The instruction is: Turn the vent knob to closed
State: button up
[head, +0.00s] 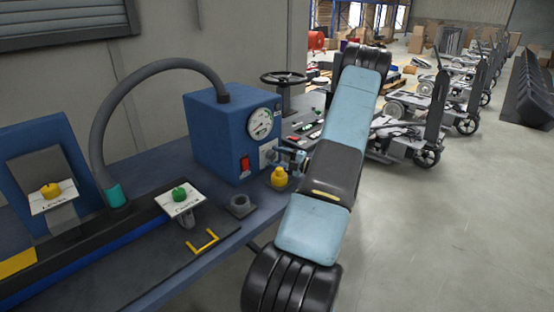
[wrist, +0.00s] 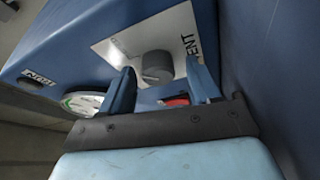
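The vent knob (wrist: 157,66) is dark grey and round, on a white plate (wrist: 180,30) marked VENT on the blue box (wrist: 60,45). My gripper (wrist: 161,78) is open, with one blue finger on each side of the knob and a gap on both sides. The fingertips are close to the plate; whether they reach past the knob's face is unclear. In the head view my gripper (head: 278,156) is at the box's right face, over the white plate, and hides the knob. The other lettering on the plate is too blurred to read.
A round gauge (head: 260,123) and a red switch (head: 244,165) share the box's face. A yellow object (head: 279,177) stands on the bench just below my gripper. A green knob (head: 180,195) and a yellow knob (head: 51,191) are at left.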

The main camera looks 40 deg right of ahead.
jog(key=v, duration=1.3)
jog(key=shift+s+d+f, duration=0.1)
jog(key=shift+s+d, duration=0.05)
jog(key=shift+s, duration=0.15)
dwell(0.4)
